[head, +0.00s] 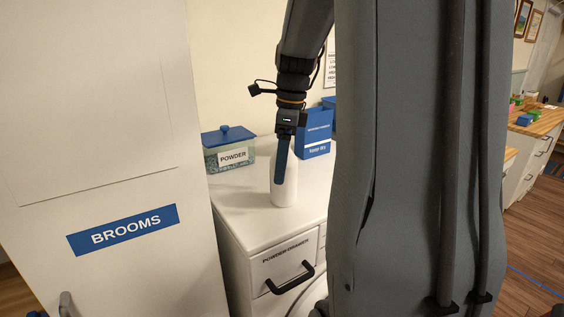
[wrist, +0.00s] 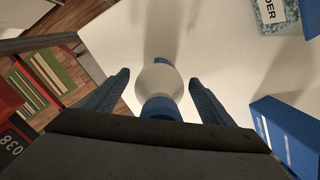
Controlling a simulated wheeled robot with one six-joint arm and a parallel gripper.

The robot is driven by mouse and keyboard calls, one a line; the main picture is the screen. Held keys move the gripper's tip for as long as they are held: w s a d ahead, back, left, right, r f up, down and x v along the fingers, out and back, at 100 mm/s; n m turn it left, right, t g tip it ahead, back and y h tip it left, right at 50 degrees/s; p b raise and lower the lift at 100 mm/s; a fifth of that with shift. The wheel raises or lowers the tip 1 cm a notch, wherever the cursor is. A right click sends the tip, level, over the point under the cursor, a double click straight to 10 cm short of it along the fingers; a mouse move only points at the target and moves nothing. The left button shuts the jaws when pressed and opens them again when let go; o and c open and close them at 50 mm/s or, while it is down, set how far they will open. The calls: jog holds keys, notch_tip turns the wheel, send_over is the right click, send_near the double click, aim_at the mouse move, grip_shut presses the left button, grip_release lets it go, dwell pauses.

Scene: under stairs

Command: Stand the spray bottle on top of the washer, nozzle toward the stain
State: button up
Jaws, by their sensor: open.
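The spray bottle, white with a blue top, stands upright on the white washer (head: 250,208), near its front edge, in the head view (head: 287,197). In the wrist view the bottle (wrist: 159,80) lies between the two blue fingers, with a visible gap on each side. My gripper (head: 281,180) points down at the bottle with its fingers open; it also shows in the wrist view (wrist: 159,77). A finger covers the bottle's upper part in the head view, so I cannot tell which way the nozzle faces. I see no stain in either view.
A clear POWDER tub (head: 228,160) with a blue lid stands behind the bottle, and a blue box (head: 314,140) stands behind right. The BROOMS cabinet (head: 100,130) rises at left. A wooden counter (head: 538,120) is far right. My arm hides the washer's right side.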

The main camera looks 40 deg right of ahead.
jog(key=shift+s+d+r+b, duration=0.1)
jog(key=shift+r+b, duration=0.35)
jog(key=shift+r, duration=0.85)
jog(key=shift+s+d+r+b, duration=0.15)
jog(key=shift+r+b, duration=0.35)
jog(key=shift+r, duration=0.8)
jog(key=shift+s+d+r+b, duration=0.1)
jog(key=shift+r+b, duration=0.35)
jog(key=shift+r, duration=0.85)
